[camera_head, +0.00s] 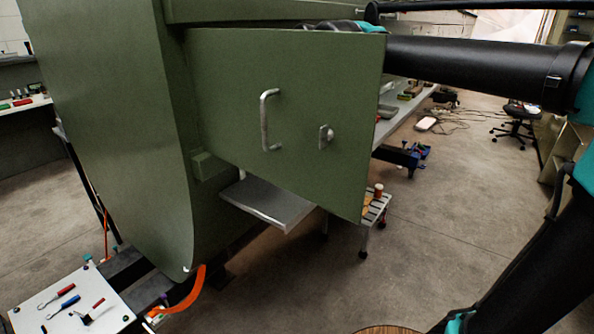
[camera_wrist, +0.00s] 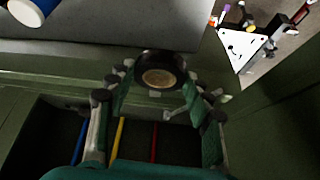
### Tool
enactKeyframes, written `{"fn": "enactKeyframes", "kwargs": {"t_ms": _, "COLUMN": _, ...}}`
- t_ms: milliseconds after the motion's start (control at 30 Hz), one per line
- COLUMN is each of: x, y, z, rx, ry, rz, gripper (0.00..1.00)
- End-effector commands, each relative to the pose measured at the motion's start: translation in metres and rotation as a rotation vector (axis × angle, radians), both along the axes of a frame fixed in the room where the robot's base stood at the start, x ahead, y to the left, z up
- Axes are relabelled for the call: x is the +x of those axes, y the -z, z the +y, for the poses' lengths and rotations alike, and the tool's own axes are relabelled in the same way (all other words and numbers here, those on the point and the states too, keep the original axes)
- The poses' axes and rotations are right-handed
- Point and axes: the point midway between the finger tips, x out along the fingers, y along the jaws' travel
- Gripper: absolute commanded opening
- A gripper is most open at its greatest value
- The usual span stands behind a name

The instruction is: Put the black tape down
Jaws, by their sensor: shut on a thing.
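In the wrist view my gripper (camera_wrist: 160,88) has its two green-and-grey fingers on either side of the black tape (camera_wrist: 157,62). The tape is a dark roll with a tan centre, held between the fingertips. It appears near the edge of a grey shelf (camera_wrist: 130,32); I cannot tell whether it touches anything below. In the head view the green door panel (camera_head: 225,95) hides my gripper and the tape. Only my arm shows, reaching in from the right behind the panel's top edge.
A blue-and-white cylinder (camera_wrist: 32,10) lies on the shelf. Below are dark recesses with a blue, a yellow and a red strip (camera_wrist: 154,142). A metal ledge (camera_head: 266,200) juts out under the door. A white tool board (camera_head: 70,302) stands at lower left.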

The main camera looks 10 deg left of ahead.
Motion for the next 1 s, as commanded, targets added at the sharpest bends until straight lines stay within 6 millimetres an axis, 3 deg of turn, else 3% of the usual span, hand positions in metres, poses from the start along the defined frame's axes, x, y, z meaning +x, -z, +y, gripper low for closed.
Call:
{"fn": "enactKeyframes", "kwargs": {"t_ms": 500, "x": 0.000, "y": 0.122, "z": 0.000, "rx": 0.000, "ry": 0.000, "rz": 0.000, "gripper": 0.29}}
{"fn": "enactKeyframes", "kwargs": {"t_ms": 1000, "x": 0.000, "y": 0.174, "z": 0.000, "rx": 0.000, "ry": 0.000, "rz": 0.000, "gripper": 0.29}}
